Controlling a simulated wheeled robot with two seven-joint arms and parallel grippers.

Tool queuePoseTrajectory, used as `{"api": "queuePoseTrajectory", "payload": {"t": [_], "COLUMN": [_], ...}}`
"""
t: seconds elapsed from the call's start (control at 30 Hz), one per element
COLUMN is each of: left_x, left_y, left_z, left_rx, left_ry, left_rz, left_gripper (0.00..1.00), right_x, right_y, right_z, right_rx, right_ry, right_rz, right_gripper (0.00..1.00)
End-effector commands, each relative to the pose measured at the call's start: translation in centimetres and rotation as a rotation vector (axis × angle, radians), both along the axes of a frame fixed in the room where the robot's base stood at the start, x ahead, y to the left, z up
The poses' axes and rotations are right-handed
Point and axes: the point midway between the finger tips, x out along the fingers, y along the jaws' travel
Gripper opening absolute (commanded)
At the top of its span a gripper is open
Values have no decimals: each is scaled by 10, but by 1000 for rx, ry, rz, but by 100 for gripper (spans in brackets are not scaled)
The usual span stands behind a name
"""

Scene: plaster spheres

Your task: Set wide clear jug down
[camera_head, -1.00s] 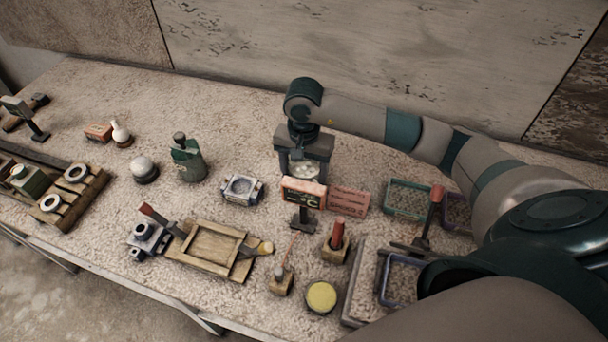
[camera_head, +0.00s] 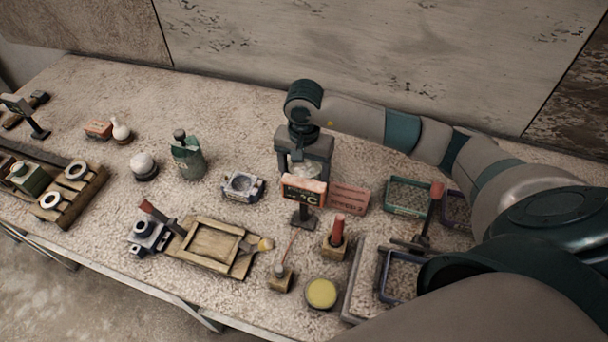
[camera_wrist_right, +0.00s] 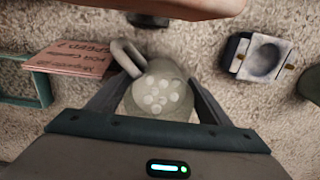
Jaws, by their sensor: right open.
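The wide clear jug (camera_wrist_right: 160,92) is between the two fingers of my right gripper (camera_wrist_right: 158,82) in the right wrist view. Its grey handle (camera_wrist_right: 125,57) points up and left, and pale round spots show inside it. The fingers are spread on either side of the jug; whether they touch its wall is hard to tell. In the head view the jug (camera_head: 306,171) appears upright at table level under my right gripper (camera_head: 304,160), partly hidden by the fingers and the display sign. My left gripper is not in view.
A grey block with a round hollow (camera_head: 241,186) is to the left, and a green tray (camera_head: 408,196) to the right. The table behind is clear.

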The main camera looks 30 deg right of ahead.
Motion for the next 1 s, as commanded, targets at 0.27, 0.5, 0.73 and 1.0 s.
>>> {"api": "queuePoseTrajectory", "payload": {"t": [0.27,0.5,0.73,1.0], "left_x": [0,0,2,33], "left_y": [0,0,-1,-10], "left_z": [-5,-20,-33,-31], "left_rx": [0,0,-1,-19], "left_ry": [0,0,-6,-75], "left_rz": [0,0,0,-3], "left_gripper": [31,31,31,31], "right_x": [1,1,2,1], "right_y": [0,0,0,0], "right_z": [15,53,92,118], "right_rx": [1,-1,0,1], "right_ry": [-4,-5,-5,-2], "right_rz": [1,1,0,1], "right_gripper": [72,72,72,72]}}
